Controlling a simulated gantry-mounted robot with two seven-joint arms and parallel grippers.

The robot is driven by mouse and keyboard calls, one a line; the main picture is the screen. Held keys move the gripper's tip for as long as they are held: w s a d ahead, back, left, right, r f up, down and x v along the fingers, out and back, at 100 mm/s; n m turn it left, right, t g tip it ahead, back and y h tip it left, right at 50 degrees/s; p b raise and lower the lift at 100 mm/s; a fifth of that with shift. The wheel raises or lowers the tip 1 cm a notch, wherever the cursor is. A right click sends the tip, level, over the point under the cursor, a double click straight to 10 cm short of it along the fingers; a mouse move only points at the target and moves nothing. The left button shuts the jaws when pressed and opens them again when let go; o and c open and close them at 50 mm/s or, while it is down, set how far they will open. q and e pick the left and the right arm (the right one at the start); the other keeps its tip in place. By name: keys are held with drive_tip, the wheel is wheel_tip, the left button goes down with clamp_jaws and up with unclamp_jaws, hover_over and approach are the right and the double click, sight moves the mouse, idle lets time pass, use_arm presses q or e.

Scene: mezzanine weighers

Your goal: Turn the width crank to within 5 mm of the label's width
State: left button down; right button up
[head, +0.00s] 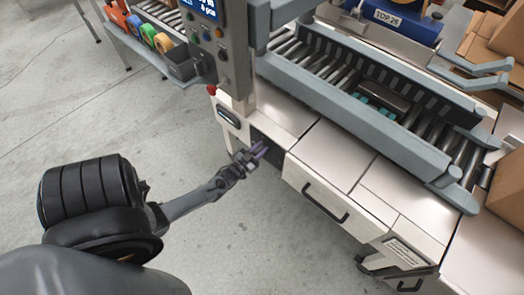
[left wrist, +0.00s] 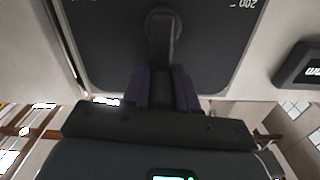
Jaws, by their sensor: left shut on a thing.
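My left gripper (head: 259,150) is at the front of the white machine cabinet, in front of a dark panel (head: 268,140). In the left wrist view its two purple fingers (left wrist: 162,90) are shut on the dark width crank (left wrist: 162,38), which stands in front of the dark dial plate (left wrist: 105,45). Part of a number shows on the plate's upper right. A small readout (head: 229,117) sits on the cabinet left of the panel; it is cut off in the left wrist view (left wrist: 306,73) and I cannot read its value. My right gripper is out of view.
A roller conveyor with grey guide rails (head: 350,105) runs above the cabinet. A control box (head: 212,35) with buttons and a red knob stands at its left end. A drawer handle (head: 325,203) sticks out to the right. Grey floor lies open in front.

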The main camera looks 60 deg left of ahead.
use_arm(q)
drive_tip(key=shift+s+a+f+n, duration=0.4)
drive_tip(key=shift+a+n, duration=0.15)
drive_tip(key=shift+n, duration=0.15)
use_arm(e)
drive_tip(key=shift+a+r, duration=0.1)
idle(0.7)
use_arm(q)
drive_tip(key=c, duration=1.2)
unclamp_jaws()
drive_tip(key=shift+o, duration=1.2)
drive_tip(key=shift+w+a, duration=0.1)
drive_tip(key=shift+a, duration=0.05)
drive_tip(key=shift+o, duration=0.2)
drive_tip(key=shift+a+r, duration=0.1)
drive_tip(key=shift+r, duration=0.05)
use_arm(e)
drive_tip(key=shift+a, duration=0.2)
use_arm(q)
drive_tip(key=shift+d, duration=0.2)
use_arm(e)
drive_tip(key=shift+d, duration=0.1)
